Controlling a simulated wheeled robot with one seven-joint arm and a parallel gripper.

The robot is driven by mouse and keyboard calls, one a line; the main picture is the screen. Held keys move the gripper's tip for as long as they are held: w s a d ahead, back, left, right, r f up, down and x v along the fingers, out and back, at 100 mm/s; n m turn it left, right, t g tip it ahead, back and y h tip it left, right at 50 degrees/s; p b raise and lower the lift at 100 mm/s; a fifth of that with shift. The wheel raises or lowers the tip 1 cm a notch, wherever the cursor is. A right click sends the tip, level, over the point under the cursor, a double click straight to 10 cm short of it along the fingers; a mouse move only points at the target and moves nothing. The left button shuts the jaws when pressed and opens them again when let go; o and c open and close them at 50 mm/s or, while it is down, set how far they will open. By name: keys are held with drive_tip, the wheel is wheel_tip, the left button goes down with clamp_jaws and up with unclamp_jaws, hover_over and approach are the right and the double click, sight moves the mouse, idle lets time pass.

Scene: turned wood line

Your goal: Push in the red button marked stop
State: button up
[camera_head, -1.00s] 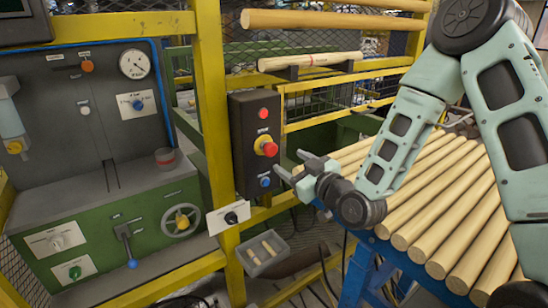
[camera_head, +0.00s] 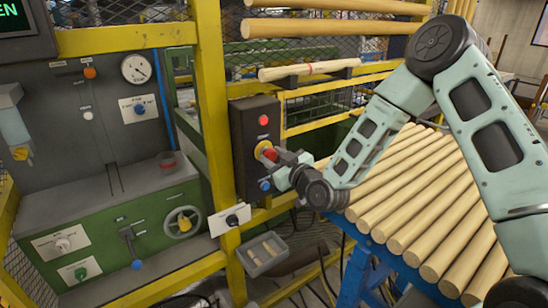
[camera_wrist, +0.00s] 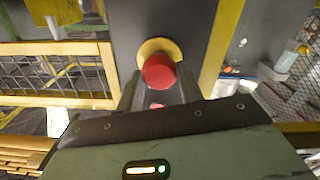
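The red stop button (camera_head: 269,153), a mushroom head on a yellow collar, is on the front of a dark control box (camera_head: 244,170). My gripper (camera_head: 279,161) is right at the button and hides part of it in the head view. In the wrist view the red button head (camera_wrist: 159,71) with its yellow collar lies just ahead of the gap between my fingers (camera_wrist: 159,92). The fingers stand apart with nothing held. Whether they touch the button cannot be told.
A red lamp (camera_head: 263,120) is above the button and a blue button (camera_head: 265,185) below it. A yellow post (camera_head: 213,120) stands left of the box. Wooden rods (camera_head: 420,200) lie on a blue-framed table at right. A grey tray (camera_head: 263,254) hangs below.

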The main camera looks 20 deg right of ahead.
clamp_jaws()
drive_tip(key=shift+b+x, duration=0.75)
drive_tip(key=shift+b, duration=0.3)
drive_tip(key=shift+w+r, duration=0.1)
drive_tip(key=shift+r, duration=0.05)
drive_tip(key=shift+o, duration=2.4)
unclamp_jaws()
drive_tip(key=o, duration=0.4)
drive_tip(key=shift+w, duration=0.1)
